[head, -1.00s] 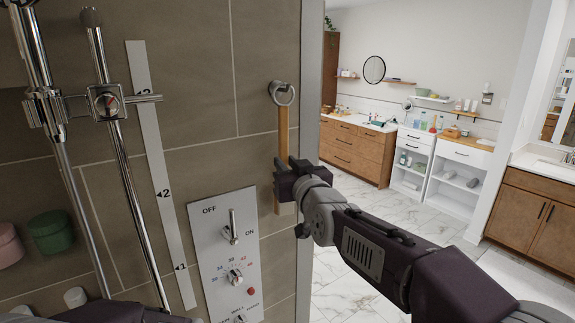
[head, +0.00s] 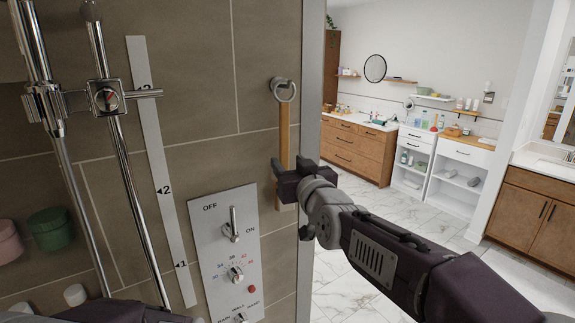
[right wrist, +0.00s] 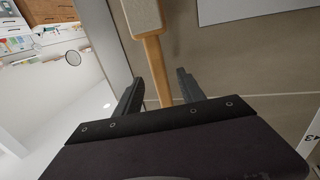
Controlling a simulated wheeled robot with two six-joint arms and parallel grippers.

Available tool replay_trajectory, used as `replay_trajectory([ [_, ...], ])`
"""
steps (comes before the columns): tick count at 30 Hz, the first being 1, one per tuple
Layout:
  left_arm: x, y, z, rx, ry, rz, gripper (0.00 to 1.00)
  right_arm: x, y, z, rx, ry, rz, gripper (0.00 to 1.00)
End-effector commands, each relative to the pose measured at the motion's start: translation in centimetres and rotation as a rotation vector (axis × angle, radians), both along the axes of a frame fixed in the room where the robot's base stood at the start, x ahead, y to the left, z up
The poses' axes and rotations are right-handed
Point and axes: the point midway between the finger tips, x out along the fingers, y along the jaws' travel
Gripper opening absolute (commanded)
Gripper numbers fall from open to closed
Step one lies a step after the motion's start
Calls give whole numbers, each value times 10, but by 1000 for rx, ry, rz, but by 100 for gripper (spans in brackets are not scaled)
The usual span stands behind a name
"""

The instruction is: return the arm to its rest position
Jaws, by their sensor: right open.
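My right gripper (head: 281,186) is open in front of the tiled wall, at the lower part of a hanging wooden-handled tool (head: 284,135). In the right wrist view the gripper's two fingers (right wrist: 158,92) are apart, with the wooden handle (right wrist: 155,62) showing between them and a pale head (right wrist: 142,15) beyond. I cannot tell whether the fingers touch the handle. My right arm (head: 375,245) reaches in from the lower right. Part of my dark left arm (head: 110,312) shows at the bottom left; its gripper is out of view.
The tool hangs from a metal ring (head: 283,90) on the wall. Left of my gripper are a control panel (head: 229,255) with a lever, chrome pipes (head: 122,165) and green and pink containers (head: 50,229). Open floor (head: 345,275) lies right of the wall edge, with cabinets (head: 357,150) behind.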

Motion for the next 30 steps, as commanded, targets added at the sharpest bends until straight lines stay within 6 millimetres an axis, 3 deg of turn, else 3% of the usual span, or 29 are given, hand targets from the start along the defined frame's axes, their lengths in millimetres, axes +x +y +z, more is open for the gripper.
replay_trajectory([
  [3,0,0,-15,0,0,0,52,-26,-10,-4,2,-2,1,47],
  [9,0,0,-19,0,0,0,52,-61,-23,-2,1,-1,1,47],
  [16,0,0,-19,0,0,0,52,-70,-28,-2,0,1,-3,47],
  [19,0,0,-19,0,0,0,52,-56,-51,-11,-8,18,-58,47],
  [20,0,0,-20,0,0,0,52,-49,-64,-22,-16,39,-87,47],
  [22,0,0,-20,0,0,0,52,-37,-93,-68,-62,127,-150,47],
  [25,0,0,-19,0,0,0,52,-39,-130,-156,-135,334,-203,47],
  [28,0,0,-19,0,0,0,52,-65,-160,-242,-183,570,-234,47],
  [30,0,0,-19,0,0,0,52,-97,-177,-298,-205,749,-250,47],
])
